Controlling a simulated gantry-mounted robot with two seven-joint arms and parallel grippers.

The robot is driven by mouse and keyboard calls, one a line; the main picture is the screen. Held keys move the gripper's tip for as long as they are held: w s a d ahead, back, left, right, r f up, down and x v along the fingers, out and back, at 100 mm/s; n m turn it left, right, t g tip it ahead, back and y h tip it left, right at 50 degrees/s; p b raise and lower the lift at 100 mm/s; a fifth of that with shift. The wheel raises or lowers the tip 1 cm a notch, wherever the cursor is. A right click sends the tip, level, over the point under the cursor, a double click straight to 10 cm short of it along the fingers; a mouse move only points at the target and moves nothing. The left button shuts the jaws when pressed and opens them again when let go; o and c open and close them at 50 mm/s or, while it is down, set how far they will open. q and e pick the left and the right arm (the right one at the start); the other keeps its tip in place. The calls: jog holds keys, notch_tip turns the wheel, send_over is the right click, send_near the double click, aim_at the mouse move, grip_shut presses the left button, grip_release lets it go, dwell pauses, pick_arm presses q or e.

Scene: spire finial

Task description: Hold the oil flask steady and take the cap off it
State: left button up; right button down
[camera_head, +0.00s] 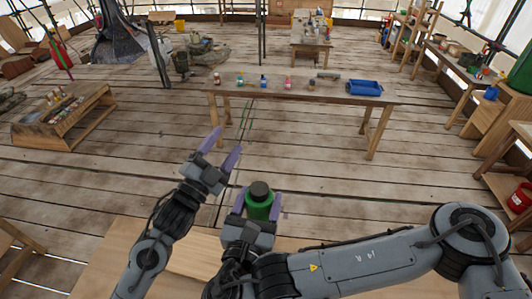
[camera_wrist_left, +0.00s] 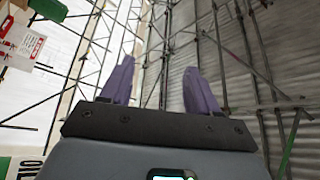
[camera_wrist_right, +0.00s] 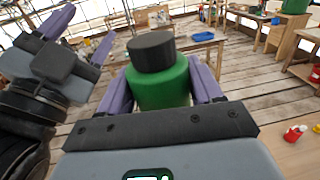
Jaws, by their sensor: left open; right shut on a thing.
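The oil flask (camera_head: 259,207) is green and upright in the grip of my right gripper (camera_head: 259,203), near the front table. Its dark cap (camera_head: 260,190) sits on top. In the right wrist view the flask (camera_wrist_right: 160,88) stands between the two purple fingers with the black cap (camera_wrist_right: 152,52) on it. My left gripper (camera_head: 222,147) is open and empty, above and to the left of the flask. In the left wrist view its fingers (camera_wrist_left: 158,85) point at scaffolding with nothing between them. The lower part of the flask is hidden by my right gripper.
A light wooden table (camera_head: 190,262) lies under my arms at the front. A long wooden table (camera_head: 220,94) farther off bears small bottles and a blue tray (camera_head: 364,88). A low wooden bench (camera_head: 60,116) stands at the left. The plank floor between is clear.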

pick_arm(q)
jog(key=s+d+r+m+g+h, duration=0.45)
jog(key=d+r+m+g, duration=0.25)
jog(key=d+m, duration=0.3)
jog(key=s+d+r+m+g+h, duration=0.3)
jog(key=d+r+m+g+h, duration=0.35)
jog(key=d+m, duration=0.35)
jog(key=s+d+m+g+y, duration=0.3)
jog(key=s+d+m+g, duration=0.3)
jog(key=d+m+g, duration=0.15)
jog(key=m+t+y, duration=0.3)
jog(key=m+y, duration=1.7)
send_over(266, 189)
notch_tip(266, 189, down, 5)
jog(key=shift+r, duration=0.1)
jog(key=shift+f, duration=3.8)
